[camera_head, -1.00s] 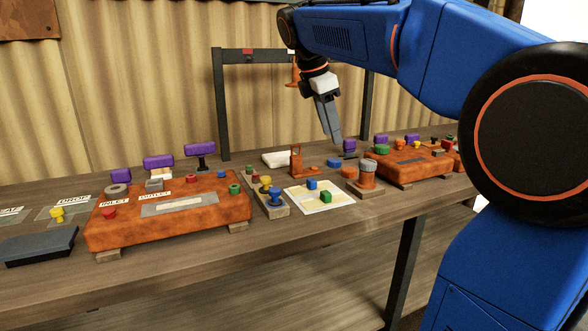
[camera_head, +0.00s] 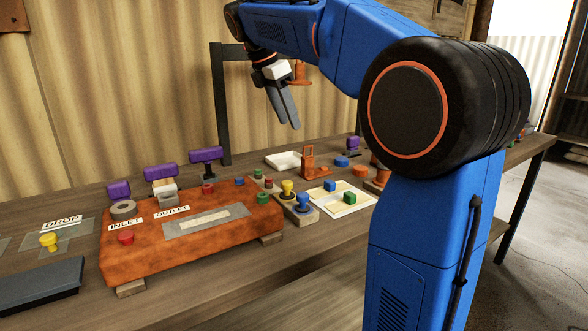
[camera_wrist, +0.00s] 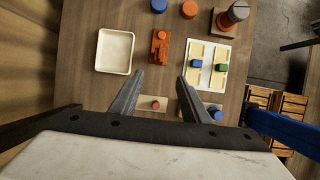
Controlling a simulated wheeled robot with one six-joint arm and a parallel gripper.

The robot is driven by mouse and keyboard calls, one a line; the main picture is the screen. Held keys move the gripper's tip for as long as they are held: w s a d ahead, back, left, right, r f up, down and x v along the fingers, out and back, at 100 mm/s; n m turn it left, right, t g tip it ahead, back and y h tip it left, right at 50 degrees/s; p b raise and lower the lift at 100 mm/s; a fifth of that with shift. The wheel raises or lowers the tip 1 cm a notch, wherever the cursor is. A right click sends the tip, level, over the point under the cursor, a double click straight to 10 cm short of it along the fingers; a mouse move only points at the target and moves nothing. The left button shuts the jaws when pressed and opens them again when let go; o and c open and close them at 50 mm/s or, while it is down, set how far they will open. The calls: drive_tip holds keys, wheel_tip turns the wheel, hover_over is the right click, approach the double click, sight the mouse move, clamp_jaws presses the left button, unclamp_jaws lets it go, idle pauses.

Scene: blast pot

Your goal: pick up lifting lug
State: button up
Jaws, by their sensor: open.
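My gripper (camera_head: 287,112) is open and empty, held in the air above the back of the bench, fingers pointing down. In the wrist view its two fingers (camera_wrist: 160,88) are spread with bench between them. An orange upright piece with an opening and a flat foot (camera_head: 309,161) stands on the bench below and to the right of my gripper; it looks like the lifting lug, but I cannot be certain. In the wrist view this orange piece (camera_wrist: 160,48) lies just beyond the fingertips, touching neither.
A white tray (camera_wrist: 101,50) is beside the orange piece. A card with blue and green knobs (camera_head: 326,203) lies in front. A large orange block (camera_head: 130,255) with labels, knobs and purple-handled parts fills the left. A dark frame (camera_head: 220,120) stands behind.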

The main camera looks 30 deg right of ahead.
sight(304, 157)
drive_tip(key=x, duration=1)
drive_tip(key=shift+d+f, duration=0.1)
drive_tip(key=shift+f, duration=0.3)
drive_tip(key=shift+x, duration=3.1)
drive_tip(key=shift+w+d+r, duration=0.1)
drive_tip(key=shift+w+d, duration=0.05)
drive_tip(key=shift+d, duration=0.05)
clamp_jaws()
